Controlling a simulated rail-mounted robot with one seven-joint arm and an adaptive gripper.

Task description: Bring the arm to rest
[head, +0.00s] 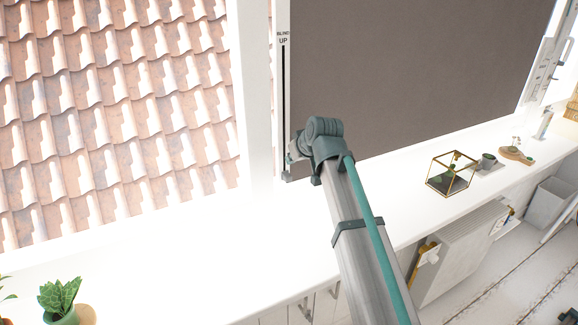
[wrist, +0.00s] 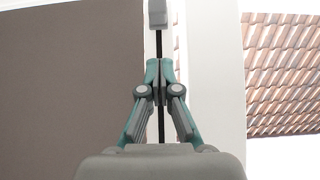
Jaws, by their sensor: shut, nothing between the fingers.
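My gripper (wrist: 159,66) is shut and empty in the wrist view, its two fingertips together in front of the dark slot of the blind control. A grey slider knob (wrist: 157,14) shows just beyond the fingertips, apart from them in the picture; I cannot tell the depth between them. In the head view my arm reaches up from the lower right to the window post, and its wrist hides most of the gripper. The slot (head: 283,110) runs down the post under a label reading "BLIND UP", with the knob (head: 286,177) at its lower end.
A dark blind (head: 410,70) covers the window right of the post; roof tiles (head: 110,110) show through the left window.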

